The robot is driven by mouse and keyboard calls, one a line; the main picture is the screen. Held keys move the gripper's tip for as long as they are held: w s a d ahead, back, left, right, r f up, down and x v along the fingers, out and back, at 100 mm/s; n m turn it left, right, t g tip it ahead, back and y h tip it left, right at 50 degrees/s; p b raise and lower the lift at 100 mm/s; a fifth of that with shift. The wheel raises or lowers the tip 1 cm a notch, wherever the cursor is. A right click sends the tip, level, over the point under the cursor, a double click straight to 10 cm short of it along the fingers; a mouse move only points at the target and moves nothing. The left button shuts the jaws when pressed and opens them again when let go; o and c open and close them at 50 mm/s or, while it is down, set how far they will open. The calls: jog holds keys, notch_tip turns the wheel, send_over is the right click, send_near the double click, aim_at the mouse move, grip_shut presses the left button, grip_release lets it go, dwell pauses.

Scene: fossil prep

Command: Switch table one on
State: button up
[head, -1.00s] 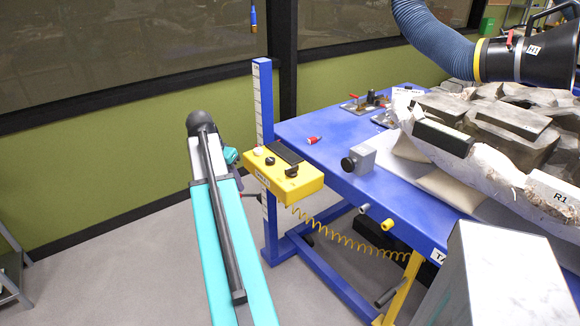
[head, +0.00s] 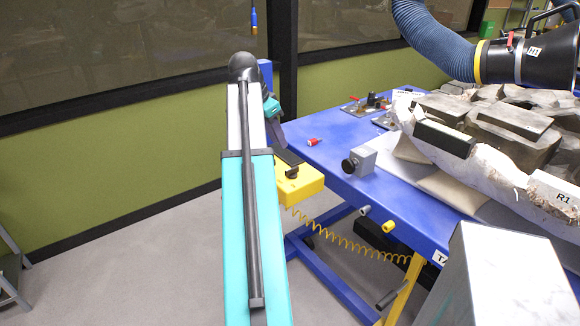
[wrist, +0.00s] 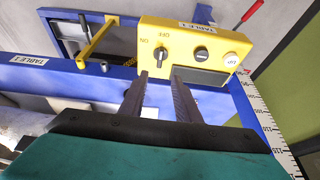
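The yellow control box (head: 301,184) hangs at the near left corner of the blue table; my arm hides its left part in the head view. In the wrist view the box (wrist: 185,47) carries a black rotary switch (wrist: 161,60) beside ON and OFF marks, another black knob (wrist: 200,53) and a white button (wrist: 231,60). My gripper (wrist: 160,73) is open and empty. Its two fingertips are apart, just short of the rotary switch, which shows between and beyond them. Which mark the switch points to is unclear.
The blue table (head: 330,130) bears a large jacketed fossil block (head: 480,150), a grey clamp-like box (head: 362,162) and a small red item (head: 313,141). A black extraction hood (head: 530,55) hangs at upper right. A coiled yellow cable (head: 345,245) hangs below the box.

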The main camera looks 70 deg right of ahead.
aim_at(292, 168)
jog(key=shift+f, duration=0.1)
jog(key=shift+p+x, duration=1.05)
jog(key=shift+x, duration=5.75)
jog(key=shift+w, duration=0.1)
grip_shut()
